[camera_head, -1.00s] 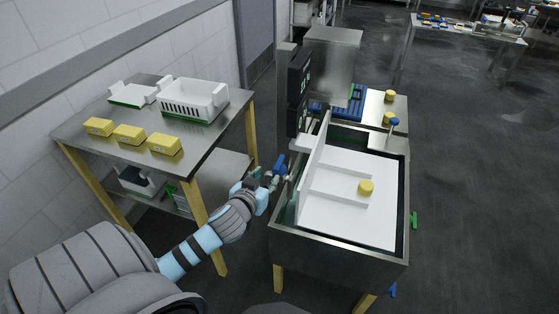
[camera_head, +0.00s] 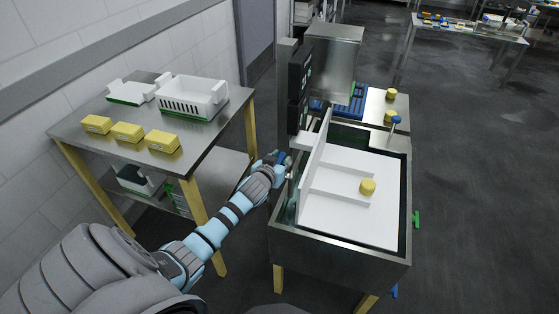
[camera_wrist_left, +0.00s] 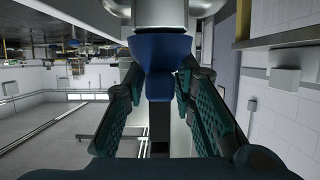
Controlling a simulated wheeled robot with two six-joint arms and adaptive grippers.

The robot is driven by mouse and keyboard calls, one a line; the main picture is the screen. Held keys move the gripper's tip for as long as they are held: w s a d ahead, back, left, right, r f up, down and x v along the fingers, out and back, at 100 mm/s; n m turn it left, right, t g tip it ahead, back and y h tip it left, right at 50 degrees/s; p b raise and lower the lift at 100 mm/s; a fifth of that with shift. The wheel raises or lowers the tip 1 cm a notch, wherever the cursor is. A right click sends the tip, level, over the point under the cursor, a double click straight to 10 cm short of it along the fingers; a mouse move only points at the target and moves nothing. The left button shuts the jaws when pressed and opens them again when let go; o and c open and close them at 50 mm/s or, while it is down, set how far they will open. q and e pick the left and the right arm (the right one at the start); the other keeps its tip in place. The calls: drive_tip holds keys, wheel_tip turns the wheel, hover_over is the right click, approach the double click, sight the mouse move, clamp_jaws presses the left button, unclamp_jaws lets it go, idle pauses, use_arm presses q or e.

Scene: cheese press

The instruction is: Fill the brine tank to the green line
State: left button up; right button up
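The steel brine tank (camera_head: 340,250) stands right of centre in the head view. White boards cover much of its inside, and a yellow cheese (camera_head: 367,187) sits on them. I cannot make out the green line or the liquid level. A blue valve handle (camera_head: 283,158) is at the tank's left side; it fills the upper middle of the left wrist view (camera_wrist_left: 166,55). My left gripper (camera_head: 275,162) is at this handle. Its two green-padded fingers (camera_wrist_left: 158,85) stand apart on either side of the handle, with no clear grip on it. My right gripper is out of view.
A steel table (camera_head: 75,130) on the left holds yellow blocks (camera_head: 128,132) and white moulds (camera_head: 193,97). Dark display boxes (camera_head: 299,85) stand behind the tank's left corner. A green handle (camera_head: 416,219) sticks out at the tank's right. Floor is clear further right.

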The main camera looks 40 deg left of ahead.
use_arm(q)
clamp_jaws()
drive_tip(key=n+y+b, duration=0.1)
drive_tip(key=n+g+y+b, duration=0.1)
drive_tip(key=shift+w+f+n+y+b, duration=0.1)
drive_tip(key=shift+f+n+y+b, duration=0.2)
drive_tip(key=shift+f+y+b, duration=0.1)
drive_tip(key=shift+r+n+g+y+b, duration=0.1)
drive_tip(key=shift+n+g+y+b, duration=0.2)
drive_tip(key=shift+n+g+y, duration=0.1)
drive_tip(key=shift+r, duration=0.2)
drive_tip(key=shift+o, duration=2.3)
unclamp_jaws()
drive_tip(key=shift+r, duration=0.1)
